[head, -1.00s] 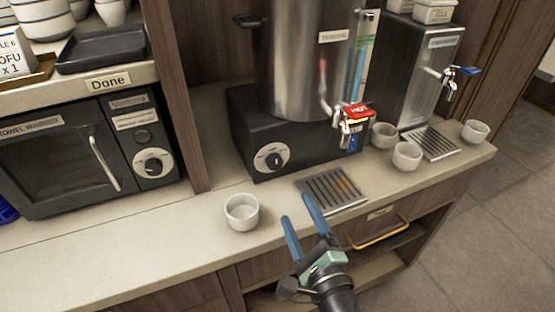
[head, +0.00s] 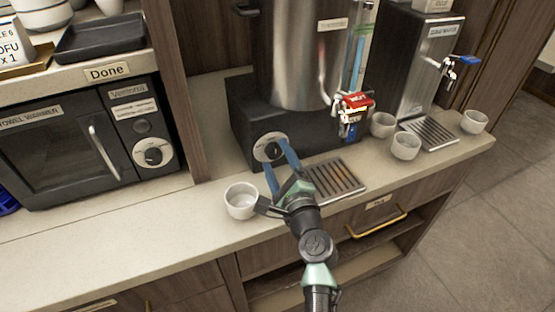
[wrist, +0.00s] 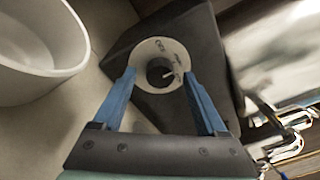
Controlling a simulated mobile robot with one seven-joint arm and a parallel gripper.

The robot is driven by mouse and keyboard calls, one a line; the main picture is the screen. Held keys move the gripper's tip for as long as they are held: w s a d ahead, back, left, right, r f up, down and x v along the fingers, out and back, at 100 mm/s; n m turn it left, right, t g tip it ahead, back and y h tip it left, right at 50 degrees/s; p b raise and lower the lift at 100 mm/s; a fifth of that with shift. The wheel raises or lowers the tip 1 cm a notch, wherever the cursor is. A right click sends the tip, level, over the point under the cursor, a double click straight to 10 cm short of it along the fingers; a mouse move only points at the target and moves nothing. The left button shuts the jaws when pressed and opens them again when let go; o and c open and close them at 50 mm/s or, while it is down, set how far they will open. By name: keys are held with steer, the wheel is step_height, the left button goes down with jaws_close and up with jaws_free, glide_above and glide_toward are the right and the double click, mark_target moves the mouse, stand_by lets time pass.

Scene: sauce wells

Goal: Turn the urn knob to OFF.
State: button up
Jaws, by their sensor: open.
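The urn (head: 300,60) is a steel cylinder on a black base (head: 240,112), with a red-topped tap at its right. The urn knob is a black knob with a white pointer on a pale round dial (head: 262,146) at the base's front. In the wrist view the knob (wrist: 160,72) lies between and beyond the fingertips. My gripper (head: 275,160) is open, its blue fingers pointing at the dial. It also fills the lower wrist view (wrist: 158,82). It appears apart from the knob. The dial's lettering is too small to read surely.
A white cup (head: 241,201) stands close left of my gripper. A drip tray (head: 335,181) lies to the right, with two cups (head: 405,146) (head: 382,125) beyond it. A towel warmer (head: 80,145) with its own similar dial stands at left.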

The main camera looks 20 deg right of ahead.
jaws_close()
stand_by(0.3)
steer(key=shift+f+n+b, duration=0.1)
steer(key=shift+n+b, duration=0.2)
steer(key=shift+b, duration=0.15)
steer(key=shift+f+n+b, duration=0.2)
steer(key=shift+n+b, duration=0.7)
steer(key=shift+b, duration=0.3)
steer(key=n+b, duration=0.4)
steer(key=b, duration=0.1)
steer(key=shift+f+t, duration=0.15)
steer(key=shift+t, duration=0.15)
steer(key=n+b, duration=0.4)
steer(key=shift+y, duration=0.3)
steer(key=shift+d+r+n+b, duration=0.1)
steer(key=shift+r+n+b, duration=0.1)
steer(key=shift+n+b, duration=0.9)
steer(key=shift+r, duration=0.1)
